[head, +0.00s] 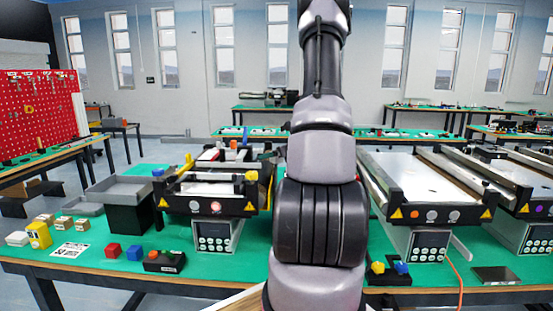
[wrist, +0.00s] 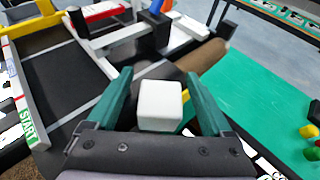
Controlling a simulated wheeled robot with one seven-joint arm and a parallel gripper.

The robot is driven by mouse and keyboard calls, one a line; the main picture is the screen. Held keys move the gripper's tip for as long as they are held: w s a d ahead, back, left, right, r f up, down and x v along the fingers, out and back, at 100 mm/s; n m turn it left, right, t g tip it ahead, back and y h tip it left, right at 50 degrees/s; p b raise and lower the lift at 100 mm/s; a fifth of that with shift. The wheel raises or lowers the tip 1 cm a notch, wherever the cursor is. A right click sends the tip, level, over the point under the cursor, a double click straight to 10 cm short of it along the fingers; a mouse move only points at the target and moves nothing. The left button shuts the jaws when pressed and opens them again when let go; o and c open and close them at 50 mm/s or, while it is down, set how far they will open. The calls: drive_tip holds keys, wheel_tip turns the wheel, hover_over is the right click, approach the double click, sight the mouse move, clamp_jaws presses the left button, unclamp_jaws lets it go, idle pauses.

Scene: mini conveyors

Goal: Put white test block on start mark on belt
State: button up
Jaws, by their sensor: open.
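The white test block (wrist: 160,104) is in the wrist view, between the two green fingers of my gripper (wrist: 158,76). The fingers are spread, with a gap on each side of the block. What the block rests on is hidden. The dark belt (wrist: 62,78) runs at the left of the wrist view, to the left of my gripper. A green START mark (wrist: 27,122) is on the pale rail along the belt's left side. In the head view my arm hides the gripper and the block.
Conveyors stand left (head: 212,190) and right (head: 425,185) of my arm on the green table (head: 90,262). A brown roller (wrist: 200,57) is beyond my fingers.

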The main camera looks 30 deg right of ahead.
drive_tip(key=shift+w+f, duration=0.1)
drive_tip(key=shift+w, duration=0.15)
clamp_jaws()
